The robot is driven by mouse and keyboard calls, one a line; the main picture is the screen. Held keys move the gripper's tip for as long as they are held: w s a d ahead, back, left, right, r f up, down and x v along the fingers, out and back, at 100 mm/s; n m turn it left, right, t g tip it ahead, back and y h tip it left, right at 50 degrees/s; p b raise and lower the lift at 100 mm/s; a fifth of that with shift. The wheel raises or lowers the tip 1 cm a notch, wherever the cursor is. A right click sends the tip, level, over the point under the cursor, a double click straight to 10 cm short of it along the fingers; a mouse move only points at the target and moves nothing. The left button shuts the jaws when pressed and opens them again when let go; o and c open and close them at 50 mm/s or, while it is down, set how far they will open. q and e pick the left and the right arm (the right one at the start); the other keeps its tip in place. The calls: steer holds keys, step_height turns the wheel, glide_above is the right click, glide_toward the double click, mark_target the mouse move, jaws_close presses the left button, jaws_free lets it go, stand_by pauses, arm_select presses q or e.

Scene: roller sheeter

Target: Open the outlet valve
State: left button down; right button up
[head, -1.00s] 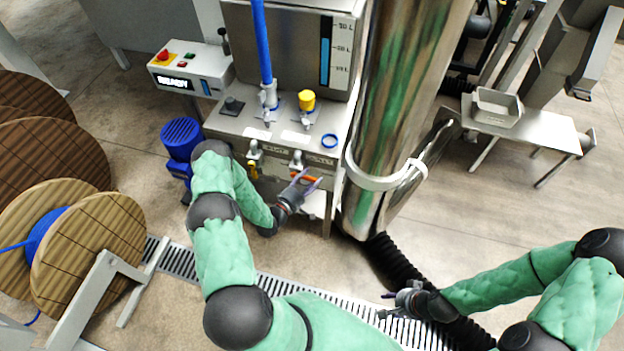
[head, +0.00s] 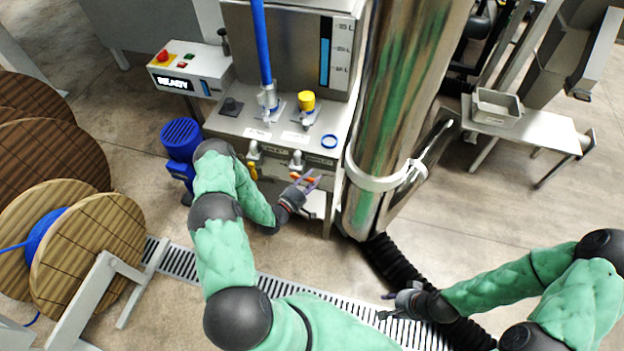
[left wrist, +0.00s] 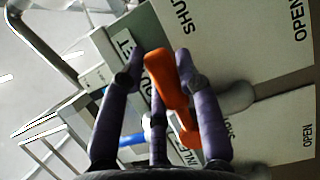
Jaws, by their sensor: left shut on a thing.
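The outlet valve has an orange lever handle (head: 296,175) low on the front of the steel machine, below a grey valve body. My left gripper (head: 311,179) is at this handle, with its purple fingers shut around it. In the left wrist view the orange handle (left wrist: 165,80) lies between the fingers of my left gripper (left wrist: 160,85); part of the handle is hidden behind them. Panels with SHUT and OPEN lettering show behind it. My right gripper (head: 389,305) is empty and low over the floor grate, its fingers apart.
A second valve with a yellow handle (head: 252,170) is just left of the orange one. A large steel pipe (head: 395,110) stands close on the right. A blue motor (head: 181,138) and wooden cable reels (head: 90,250) are at the left. The control box (head: 190,70) reads READY.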

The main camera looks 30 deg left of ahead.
arm_select(q)
steer(key=f+m, duration=0.1)
steer(key=f+m+g+b, duration=0.1)
steer(key=m, duration=0.1)
steer(key=shift+a+f+m+y, duration=0.2)
steer(key=shift+f+m+y, duration=0.1)
steer(key=shift+y, duration=0.1)
steer(key=s+a+f+m+g+y+b, duration=0.1)
steer(key=a+f+m+g+y+b, duration=0.2)
steer(key=m, duration=0.6)
steer(key=shift+s+a+f+m+y, duration=0.15)
steer(key=shift+a+f+m+y, duration=0.25)
steer(key=shift+a+f+y, duration=0.65)
steer(key=shift+a+r, duration=0.35)
steer(key=shift+a, duration=0.15)
steer(key=c, duration=0.9)
jaws_free()
steer(key=shift+o, duration=0.2)
steer(key=shift+f, duration=0.1)
steer(key=shift+s+d, duration=0.1)
steer(key=shift+d, duration=0.05)
